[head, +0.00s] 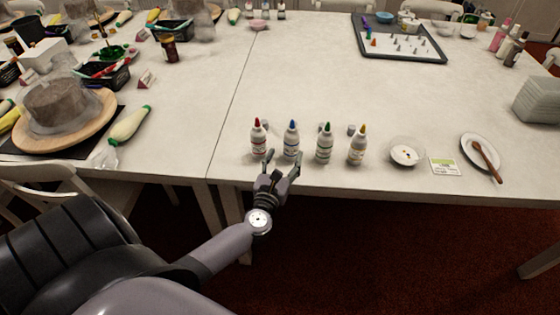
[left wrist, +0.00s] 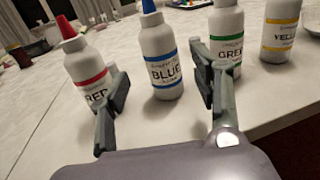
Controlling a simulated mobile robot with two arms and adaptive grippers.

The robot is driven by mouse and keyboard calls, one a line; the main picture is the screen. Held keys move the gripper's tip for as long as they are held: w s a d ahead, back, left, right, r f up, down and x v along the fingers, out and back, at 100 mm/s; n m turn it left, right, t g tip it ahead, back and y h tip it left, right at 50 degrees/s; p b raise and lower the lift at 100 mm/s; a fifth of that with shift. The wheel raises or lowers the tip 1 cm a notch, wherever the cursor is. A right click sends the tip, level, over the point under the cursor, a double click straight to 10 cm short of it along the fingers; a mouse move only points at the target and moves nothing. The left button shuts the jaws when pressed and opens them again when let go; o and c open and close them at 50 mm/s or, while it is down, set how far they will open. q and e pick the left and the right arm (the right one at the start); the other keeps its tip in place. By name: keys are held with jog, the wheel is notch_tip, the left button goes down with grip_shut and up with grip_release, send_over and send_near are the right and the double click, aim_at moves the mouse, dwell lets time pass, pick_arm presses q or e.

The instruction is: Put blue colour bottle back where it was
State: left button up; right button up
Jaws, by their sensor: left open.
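The blue colour bottle (head: 291,141) is white with a blue cap and blue band. It stands upright in a row near the front edge of the table, between the red bottle (head: 258,137) and the green bottle (head: 324,144). My left gripper (head: 283,161) is open just in front of it. In the left wrist view the blue bottle (left wrist: 159,60) stands between the two open fingers (left wrist: 160,92), a little beyond them. No finger is seen closed on it. The red bottle's lower part is partly hidden by a finger in that view. My right gripper is not in view.
The yellow bottle (head: 358,146) ends the row on the right. Right of it are a small bowl (head: 406,152), a card (head: 445,165) and a plate (head: 480,151) with a wooden spoon. A dark tray (head: 437,58) lies at the back. The middle of the table is clear.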

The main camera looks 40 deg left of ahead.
pick_arm(q)
jog(key=v, duration=0.4)
jog(key=shift+s, duration=0.1)
jog(key=shift+d, duration=0.15)
